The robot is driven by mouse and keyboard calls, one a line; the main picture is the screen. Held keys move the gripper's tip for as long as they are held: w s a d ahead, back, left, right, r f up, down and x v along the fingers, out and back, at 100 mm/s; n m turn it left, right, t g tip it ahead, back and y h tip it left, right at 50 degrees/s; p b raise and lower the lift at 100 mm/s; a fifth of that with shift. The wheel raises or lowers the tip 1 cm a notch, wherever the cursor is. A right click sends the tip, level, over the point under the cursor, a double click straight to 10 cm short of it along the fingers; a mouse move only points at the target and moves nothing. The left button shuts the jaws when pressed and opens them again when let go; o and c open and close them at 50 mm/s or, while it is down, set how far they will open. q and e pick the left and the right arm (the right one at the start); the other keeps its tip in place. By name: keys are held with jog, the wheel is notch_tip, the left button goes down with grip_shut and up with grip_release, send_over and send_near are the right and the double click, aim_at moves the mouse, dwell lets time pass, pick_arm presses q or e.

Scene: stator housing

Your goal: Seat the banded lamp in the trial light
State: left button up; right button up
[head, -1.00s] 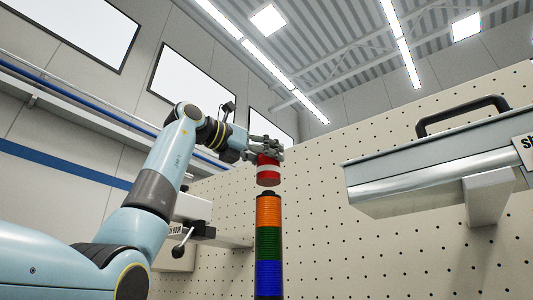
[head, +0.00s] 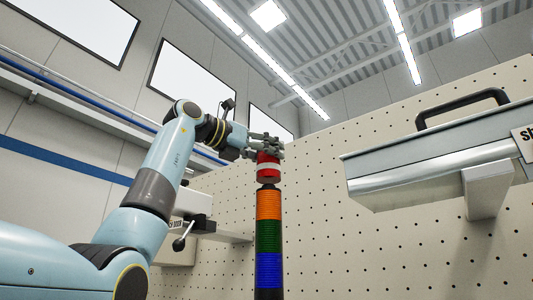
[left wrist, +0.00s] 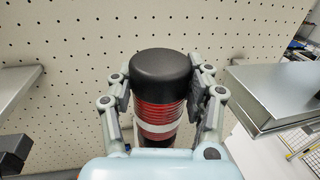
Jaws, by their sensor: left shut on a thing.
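The banded lamp (head: 268,169) is red with a white band. In the left wrist view its black cap (left wrist: 160,68) faces me, with the ribbed red body and white band below. My left gripper (head: 268,153) is shut on the lamp, with fingers on both sides of it. The trial light (head: 268,236) is an upright column with orange, green and blue sections and a dark top (head: 268,187). The lamp hangs upright, roughly in line above this top. I cannot tell whether they touch. My right gripper is out of view.
A cream perforated board (head: 360,250) stands behind the trial light. A grey metal box with a black handle (head: 462,104) sits on a bracket at the right. A shelf with a black clamp-like part (head: 200,225) is left of the column. Free space surrounds the lamp.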

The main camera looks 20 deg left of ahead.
aim_at(259, 160)
pick_arm(q)
jog(key=shift+f+b, duration=0.6)
jog(key=shift+f, duration=0.4)
jog(key=shift+f, duration=0.3)
jog(key=o, duration=1.6)
jog(key=shift+s+a+b, duration=0.2)
jog(key=shift+s+b, duration=0.1)
jog(key=shift+b+v, duration=0.7)
jog(key=shift+v, duration=1.15)
